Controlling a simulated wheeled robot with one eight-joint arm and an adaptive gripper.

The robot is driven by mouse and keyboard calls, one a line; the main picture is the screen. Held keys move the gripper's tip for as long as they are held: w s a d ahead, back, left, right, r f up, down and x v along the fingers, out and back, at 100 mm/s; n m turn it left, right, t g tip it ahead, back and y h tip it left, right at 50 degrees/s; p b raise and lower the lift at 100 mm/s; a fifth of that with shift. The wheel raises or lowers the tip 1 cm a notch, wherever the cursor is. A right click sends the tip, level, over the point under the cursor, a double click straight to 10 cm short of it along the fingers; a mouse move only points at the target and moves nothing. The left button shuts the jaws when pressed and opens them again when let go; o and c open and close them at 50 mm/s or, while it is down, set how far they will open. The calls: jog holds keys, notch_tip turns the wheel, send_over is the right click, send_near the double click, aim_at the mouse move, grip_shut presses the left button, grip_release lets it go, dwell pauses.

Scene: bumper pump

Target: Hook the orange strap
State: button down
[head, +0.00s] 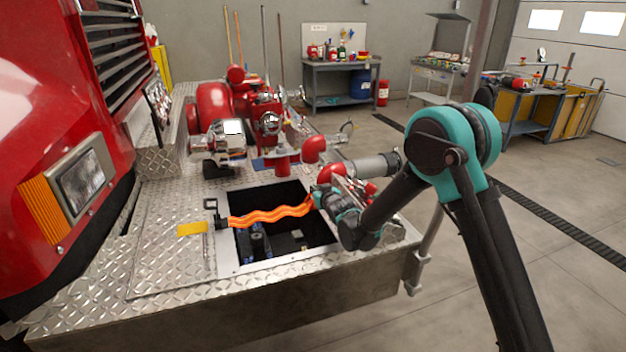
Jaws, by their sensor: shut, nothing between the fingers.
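The orange strap (270,214) is wavy with pale stripes. It stretches across the dark opening (300,236) in the bumper's tread-plate deck. Whether the strap is hooked there I cannot tell. Its right end disappears at my gripper (322,198), by the opening's right side. My gripper is shut with nothing held; my wrist partly hides the fingers and the strap's right end.
Red pump parts and valves (262,112) stand behind the opening, with a grey pipe outlet (375,166) at right. The red truck front (60,120) closes off the left. A yellow tag (192,229) lies on the deck. Floor to the right is mostly clear; workbenches stand farther back.

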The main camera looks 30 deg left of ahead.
jog(key=shift+w+d+f, duration=0.1)
jog(key=shift+d+f, duration=0.05)
jog(key=shift+f, duration=0.7)
jog(key=shift+w+d+f, duration=0.1)
jog(key=shift+d+f, duration=0.05)
jog(key=shift+f, duration=0.65)
jog(key=shift+w+r, duration=0.15)
jog(key=shift+r, duration=0.35)
jog(key=r, duration=0.3)
jog(key=shift+w+d, duration=0.2)
jog(key=v, duration=1)
jog(key=shift+w+r, duration=0.2)
